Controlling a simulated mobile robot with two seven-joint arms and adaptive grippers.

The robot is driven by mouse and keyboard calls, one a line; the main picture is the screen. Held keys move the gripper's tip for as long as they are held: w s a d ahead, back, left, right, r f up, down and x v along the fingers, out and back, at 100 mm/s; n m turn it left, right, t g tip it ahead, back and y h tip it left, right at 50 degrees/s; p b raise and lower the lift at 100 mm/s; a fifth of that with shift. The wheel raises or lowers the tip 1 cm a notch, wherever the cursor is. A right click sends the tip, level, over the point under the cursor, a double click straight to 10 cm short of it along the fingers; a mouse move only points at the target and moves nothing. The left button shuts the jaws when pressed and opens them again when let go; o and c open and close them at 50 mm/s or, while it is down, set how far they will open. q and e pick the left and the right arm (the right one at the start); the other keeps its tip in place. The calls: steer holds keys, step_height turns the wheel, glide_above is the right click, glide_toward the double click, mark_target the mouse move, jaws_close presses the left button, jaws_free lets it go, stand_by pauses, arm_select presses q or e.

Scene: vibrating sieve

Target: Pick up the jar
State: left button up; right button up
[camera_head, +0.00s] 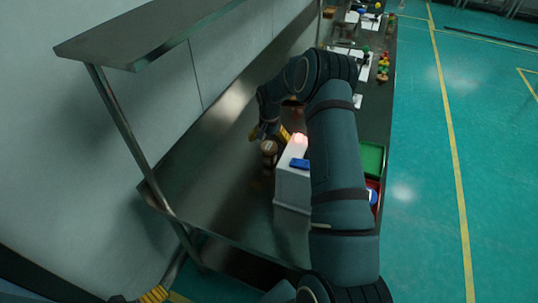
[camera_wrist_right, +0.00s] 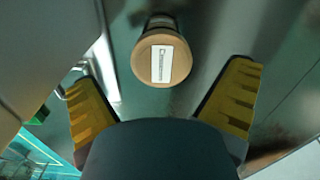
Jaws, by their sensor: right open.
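The jar (camera_head: 268,149) is small and brown with a light lid, and stands on the metal table beside the white machine. In the right wrist view the jar (camera_wrist_right: 161,62) shows its round tan lid with a white label, ahead of the fingers and roughly centred between them. My right gripper (camera_head: 270,132) is open, its yellow finger pads spread wide close to the jar. No contact with the jar shows. My left gripper (camera_head: 153,295) is partly visible at the bottom left edge, far from the jar; its opening is unclear.
A white box-shaped machine (camera_head: 291,188) with a blue item on top stands just right of the jar. A green tray (camera_head: 371,158) and a red tray lie beyond my right arm. A metal shelf (camera_head: 150,32) overhangs at upper left. The table's near left is clear.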

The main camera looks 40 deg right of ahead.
mark_target(269, 145)
step_height(269, 145, down, 5)
steer(key=shift+w+r, duration=0.1)
steer(key=shift+r, duration=0.1)
steer(key=c, duration=1.3)
steer(key=shift+r, duration=0.1)
